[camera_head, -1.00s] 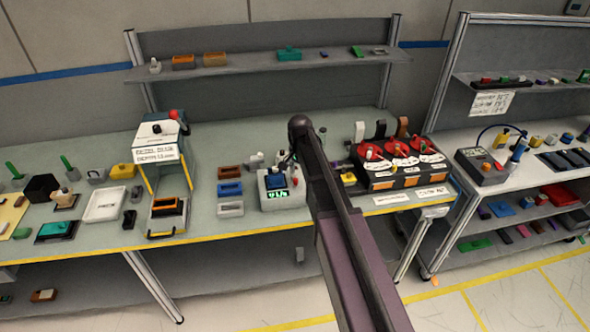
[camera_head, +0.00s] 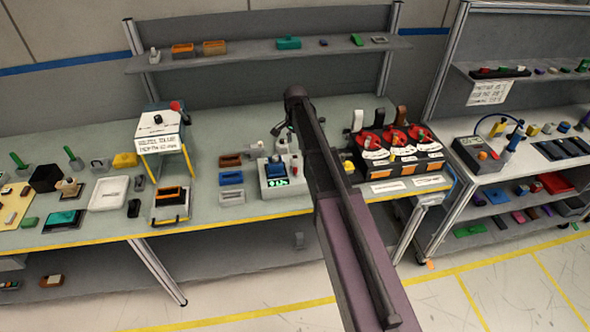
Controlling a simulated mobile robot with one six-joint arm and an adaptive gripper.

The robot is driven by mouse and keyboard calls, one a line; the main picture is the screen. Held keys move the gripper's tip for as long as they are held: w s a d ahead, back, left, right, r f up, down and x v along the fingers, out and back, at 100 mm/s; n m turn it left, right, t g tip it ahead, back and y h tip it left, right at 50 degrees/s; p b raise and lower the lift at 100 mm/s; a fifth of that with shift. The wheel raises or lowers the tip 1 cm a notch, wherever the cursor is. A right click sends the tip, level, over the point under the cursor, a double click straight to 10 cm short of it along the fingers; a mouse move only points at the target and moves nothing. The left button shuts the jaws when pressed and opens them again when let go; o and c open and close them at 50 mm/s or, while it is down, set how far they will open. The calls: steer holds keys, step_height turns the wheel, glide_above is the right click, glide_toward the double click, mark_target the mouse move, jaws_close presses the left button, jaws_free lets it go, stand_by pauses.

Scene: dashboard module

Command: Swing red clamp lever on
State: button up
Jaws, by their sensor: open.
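A white and yellow stand (camera_head: 157,134) at left centre of the bench has a red knob (camera_head: 175,106) on top. Red discs with small levers (camera_head: 393,138) sit on an orange and black unit (camera_head: 386,170) to the right of my arm. I cannot tell which red part is the clamp lever. My arm hides part of the bench.
Small blocks and trays, including a white tray (camera_head: 108,193), fill the bench's left side. A blue tray (camera_head: 231,178) lies between the stand and the grey box. A shelf (camera_head: 250,57) runs behind. A second bench (camera_head: 510,170) stands at right. The back middle surface is clear.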

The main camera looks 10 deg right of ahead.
mark_target(295, 168)
steer(key=shift+f+b, duration=6.7)
steer(key=shift+f, duration=0.05)
jaws_close()
